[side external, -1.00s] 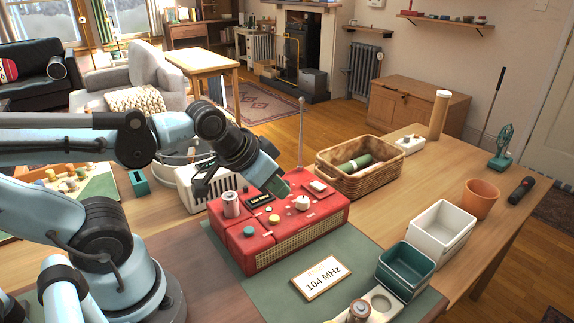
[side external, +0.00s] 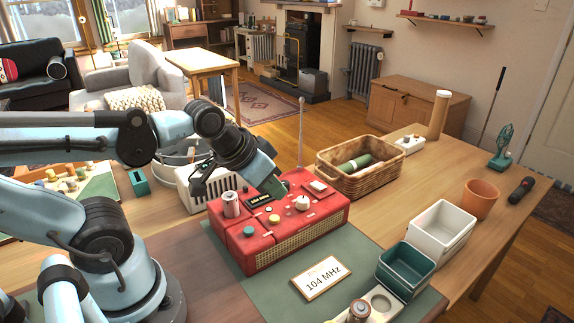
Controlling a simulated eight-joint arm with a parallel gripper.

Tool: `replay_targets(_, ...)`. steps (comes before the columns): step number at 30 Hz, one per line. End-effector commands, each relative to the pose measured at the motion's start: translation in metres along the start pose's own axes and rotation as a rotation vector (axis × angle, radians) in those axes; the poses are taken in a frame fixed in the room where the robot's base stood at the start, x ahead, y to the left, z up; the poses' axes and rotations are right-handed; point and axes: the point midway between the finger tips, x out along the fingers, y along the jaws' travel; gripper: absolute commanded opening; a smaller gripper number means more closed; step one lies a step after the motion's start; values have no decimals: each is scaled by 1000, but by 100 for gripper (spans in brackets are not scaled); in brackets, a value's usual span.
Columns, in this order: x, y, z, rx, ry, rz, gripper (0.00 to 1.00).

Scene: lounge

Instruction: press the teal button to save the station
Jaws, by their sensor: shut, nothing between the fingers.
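The red radio (side external: 318,222) stands on a green mat on the table, its aerial upright at the back. A small teal button (side external: 249,231) sits on its top, near the front left corner. A yellow button (side external: 274,219) lies to its right, and a white knob (side external: 302,203) is further right. My gripper (side external: 278,192) is shut and empty, with its green fingertips over the back middle of the radio's top, behind and to the right of the teal button. I cannot tell whether the tips touch the radio.
A silver cylinder (side external: 231,204) stands on the radio's back left. A 104 MHz card (side external: 322,278) lies in front. A wicker basket (side external: 376,176) stands behind right; a teal bin (side external: 405,271) and white bin (side external: 441,230) are at the right.

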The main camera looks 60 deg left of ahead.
Motion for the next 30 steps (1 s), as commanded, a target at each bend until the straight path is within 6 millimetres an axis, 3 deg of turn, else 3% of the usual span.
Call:
replay_targets(6, -8, -17, 20, -69, -117, 82, 0)
replay_targets(12, -25, -21, 33, -118, -171, 251, 0)
replay_targets(21, -58, -20, 28, -122, -88, 487, 0)
replay_targets(30, -71, -20, 23, -103, -30, 557, 0)
